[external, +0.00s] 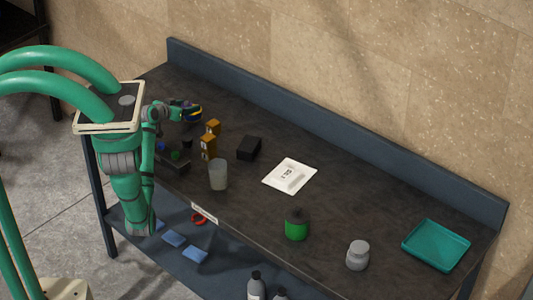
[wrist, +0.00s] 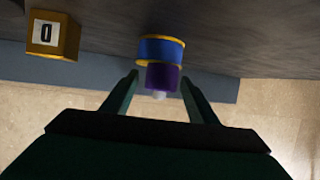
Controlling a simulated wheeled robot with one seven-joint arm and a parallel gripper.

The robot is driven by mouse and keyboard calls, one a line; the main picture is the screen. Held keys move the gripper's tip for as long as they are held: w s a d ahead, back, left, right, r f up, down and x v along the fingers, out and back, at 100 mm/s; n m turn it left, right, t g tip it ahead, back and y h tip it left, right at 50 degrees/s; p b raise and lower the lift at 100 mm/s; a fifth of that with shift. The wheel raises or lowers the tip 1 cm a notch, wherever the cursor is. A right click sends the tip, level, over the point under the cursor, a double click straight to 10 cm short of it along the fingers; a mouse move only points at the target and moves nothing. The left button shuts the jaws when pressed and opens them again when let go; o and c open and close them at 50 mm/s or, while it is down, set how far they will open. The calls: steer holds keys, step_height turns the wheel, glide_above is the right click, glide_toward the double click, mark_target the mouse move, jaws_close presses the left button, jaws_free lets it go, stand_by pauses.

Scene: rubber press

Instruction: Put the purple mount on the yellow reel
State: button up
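The yellow reel (wrist: 160,49), blue with yellow rims, stands on the dark bench near its back edge. It shows in the external view (external: 194,114) at the bench's far left end. The purple mount (wrist: 163,76) appears on the reel's upper end in the wrist view, which looks inverted; I see no clear gap between them. A small pale tip (wrist: 159,95) shows at the mount's free end. My gripper (wrist: 160,77) is open, with one finger on each side of the mount and visible gaps to it. In the external view my gripper (external: 183,104) partly hides the mount.
An orange-yellow numbered block (wrist: 53,36) is beside the reel. A black box (external: 249,148), a grey cup (external: 218,175), a white sheet (external: 289,176), a green jar (external: 296,227), a grey jar (external: 358,256) and a teal tray (external: 414,246) stand farther right. The back ledge runs behind.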

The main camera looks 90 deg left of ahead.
steer(key=shift+r, duration=0.15)
steer(key=v, duration=1.2)
stand_by(0.3)
